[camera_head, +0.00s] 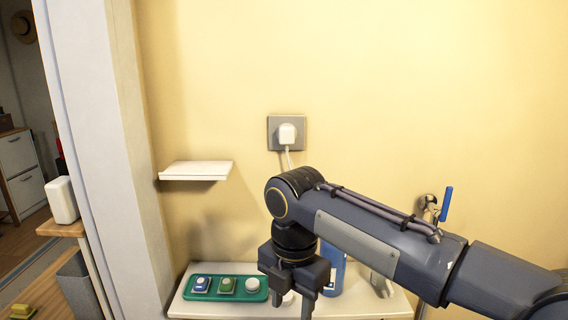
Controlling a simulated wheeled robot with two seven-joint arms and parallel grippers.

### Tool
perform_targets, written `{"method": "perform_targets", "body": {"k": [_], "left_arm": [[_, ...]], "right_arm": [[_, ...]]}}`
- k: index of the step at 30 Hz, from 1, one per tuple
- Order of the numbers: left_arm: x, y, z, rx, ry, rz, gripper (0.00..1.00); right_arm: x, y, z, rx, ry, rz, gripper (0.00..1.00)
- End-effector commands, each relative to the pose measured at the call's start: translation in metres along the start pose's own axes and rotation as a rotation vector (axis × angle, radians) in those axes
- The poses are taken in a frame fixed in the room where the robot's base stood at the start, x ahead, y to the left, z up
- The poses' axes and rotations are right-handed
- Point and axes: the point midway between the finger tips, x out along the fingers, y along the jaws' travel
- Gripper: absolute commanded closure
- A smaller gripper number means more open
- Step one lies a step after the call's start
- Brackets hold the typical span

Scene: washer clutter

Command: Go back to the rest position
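My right arm reaches in from the right, and its gripper (292,296) points down over the front of a low white surface. Two fingers show with a gap between them, and nothing is seen held in it. The gripper is just right of a green tray (190,296) and in front of a blue container (334,274), which it and my arm partly hide. My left arm and gripper are out of view.
A white top (350,306) bears the tray with several small round-topped items. A white shelf (196,171) and a plugged socket (287,133) are on the yellow wall. A blue-handled tap (446,203) is behind my arm. A pale pillar (112,150) stands left.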

Motion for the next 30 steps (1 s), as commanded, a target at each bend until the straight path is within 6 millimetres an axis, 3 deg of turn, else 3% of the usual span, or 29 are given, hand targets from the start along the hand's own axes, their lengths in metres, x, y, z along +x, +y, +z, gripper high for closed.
{"method": "perform_targets", "body": {"k": [8, 17, 23, 27, 30], "left_arm": [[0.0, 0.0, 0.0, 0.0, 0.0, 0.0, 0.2], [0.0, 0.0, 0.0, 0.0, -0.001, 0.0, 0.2], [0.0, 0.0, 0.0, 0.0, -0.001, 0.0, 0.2], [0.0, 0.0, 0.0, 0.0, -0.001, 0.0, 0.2], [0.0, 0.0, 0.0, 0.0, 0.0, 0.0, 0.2]], "right_arm": [[-0.001, -0.033, 0.015, 0.236, 0.02, 0.05, 0.55], [0.006, -0.101, 0.03, 0.729, 0.082, 0.15, 0.55], [0.028, -0.176, 0.026, 1.332, 0.2, 0.261, 0.55], [0.058, -0.226, 0.007, 1.871, 0.353, 0.352, 0.55], [0.078, -0.247, -0.008, 2.178, 0.467, 0.4, 0.55]]}}
